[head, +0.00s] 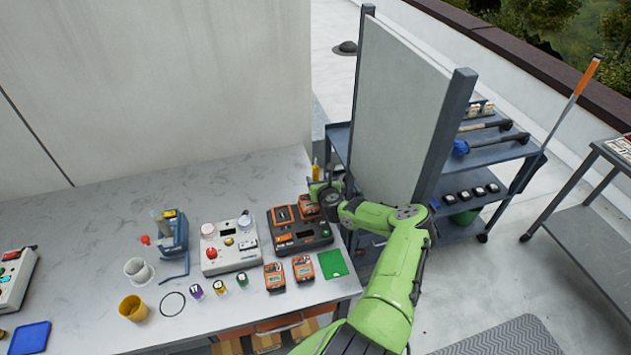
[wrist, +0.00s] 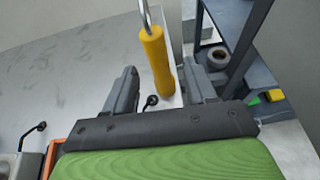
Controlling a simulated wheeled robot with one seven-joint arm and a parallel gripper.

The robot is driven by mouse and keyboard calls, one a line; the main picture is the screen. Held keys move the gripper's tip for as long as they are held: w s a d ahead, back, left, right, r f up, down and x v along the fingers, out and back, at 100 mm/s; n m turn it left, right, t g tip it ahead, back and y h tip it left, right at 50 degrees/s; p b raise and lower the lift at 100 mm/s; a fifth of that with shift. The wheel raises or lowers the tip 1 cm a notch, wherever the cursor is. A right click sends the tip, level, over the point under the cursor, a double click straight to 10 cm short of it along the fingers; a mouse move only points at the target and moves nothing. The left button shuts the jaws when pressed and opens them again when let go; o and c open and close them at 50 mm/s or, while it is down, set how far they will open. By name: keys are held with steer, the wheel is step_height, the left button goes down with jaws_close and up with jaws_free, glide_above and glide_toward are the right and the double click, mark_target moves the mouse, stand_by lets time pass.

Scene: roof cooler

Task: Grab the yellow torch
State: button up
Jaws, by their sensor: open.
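The yellow torch (wrist: 156,62) stands in the wrist view with a thick yellow handle and a thin metal tube at its top. In the head view only a small yellow part of it (head: 316,171) shows just behind my gripper (head: 322,188). My gripper (wrist: 160,85) is open in the wrist view, with one finger on each side of the torch's line. The torch appears ahead of or between the fingertips, closer to the right finger; I cannot tell whether it touches. Its lower end is partly hidden.
The table (head: 90,210) holds an orange-and-black charger (head: 302,236) close by my gripper, a white control box (head: 230,248), a blue clamp-like tool (head: 175,238) and several small items. A grey upright panel (head: 395,110) and a cart (head: 500,150) stand to the right.

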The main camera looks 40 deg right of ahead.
mark_target(317, 177)
steer(key=x, duration=0.4)
steer(key=shift+w+d+f, duration=0.1)
steer(key=shift+w, duration=0.25)
steer(key=shift+c, duration=0.5)
jaws_close()
